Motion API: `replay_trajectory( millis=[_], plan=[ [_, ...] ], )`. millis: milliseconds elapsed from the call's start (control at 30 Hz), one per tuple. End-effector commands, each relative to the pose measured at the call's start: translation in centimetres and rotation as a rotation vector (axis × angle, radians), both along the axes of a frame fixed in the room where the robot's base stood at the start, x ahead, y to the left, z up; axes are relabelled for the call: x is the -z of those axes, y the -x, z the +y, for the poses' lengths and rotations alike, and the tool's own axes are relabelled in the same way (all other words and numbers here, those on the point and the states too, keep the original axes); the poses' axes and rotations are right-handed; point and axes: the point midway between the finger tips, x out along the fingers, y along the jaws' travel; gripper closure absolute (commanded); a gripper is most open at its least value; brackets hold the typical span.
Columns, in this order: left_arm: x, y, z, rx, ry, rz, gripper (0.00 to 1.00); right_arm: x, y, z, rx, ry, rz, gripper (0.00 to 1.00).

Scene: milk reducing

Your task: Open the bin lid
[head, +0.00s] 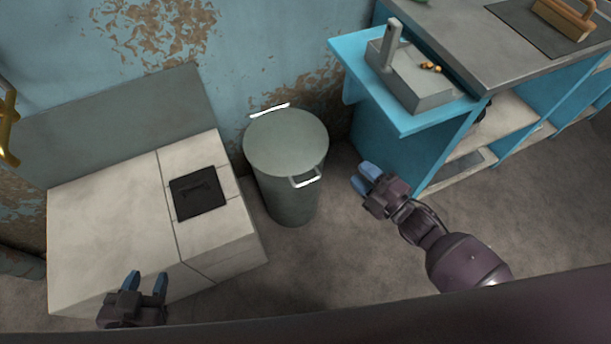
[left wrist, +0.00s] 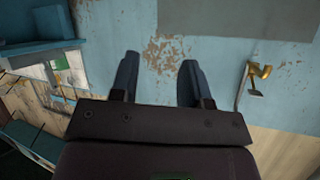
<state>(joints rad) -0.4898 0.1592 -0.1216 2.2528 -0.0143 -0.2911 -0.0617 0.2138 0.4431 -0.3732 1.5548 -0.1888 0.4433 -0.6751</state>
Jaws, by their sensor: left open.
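The bin (head: 290,200) is a grey-green cylinder standing upright on the floor against the wall. Its round lid (head: 286,141) lies flat on top and looks shut. One pale metal handle (head: 305,179) is at the near right of the rim and another (head: 269,110) at the far side. My left gripper (head: 147,277) is open and empty over the front of the white cabinet, well away from the bin; its spread fingers also show in the left wrist view (left wrist: 158,62). My right gripper (head: 362,176) is right of the bin, apart from it; its finger gap is unclear.
A white cabinet (head: 110,225) with a black panel (head: 198,193) stands left of the bin. A blue workbench (head: 375,125) with a grey box (head: 415,85) stands to the right. A brass fixture (head: 8,120) is on the left wall. Floor in front of the bin is clear.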

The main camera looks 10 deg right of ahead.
Motion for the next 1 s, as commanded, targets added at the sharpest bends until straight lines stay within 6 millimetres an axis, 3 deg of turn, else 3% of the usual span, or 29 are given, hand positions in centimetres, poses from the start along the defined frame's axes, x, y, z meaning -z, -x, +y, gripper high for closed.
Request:
replay_trajectory(
  millis=[33,200,400,567,767,1000],
  plan=[
    [2.9,0.9,-0.1,0.006,-0.004,0.048,0.57,4.3,0.1,0.4,-0.045,0.040,-0.007,0.62],
    [6.2,1.6,-0.4,0.025,-0.014,0.092,0.57,10.2,-1.2,1.6,-0.198,0.156,-0.165,0.62],
    [8.6,2.0,-0.7,0.043,-0.022,0.125,0.57,15.1,-2.2,2.2,-0.338,0.244,-0.335,0.62],
    [9.2,2.0,-0.8,0.051,-0.026,0.128,0.57,16.5,-2.8,2.3,-0.396,0.277,-0.424,0.62],
    [9.0,1.8,-0.8,0.053,-0.027,0.119,0.57,16.3,-3.5,3.0,-0.413,0.287,-0.462,0.62],
    [9.1,1.8,-0.8,0.049,-0.021,0.110,0.57,15.8,-5.1,6.1,-0.413,0.286,-0.463,0.62]
  ],
)
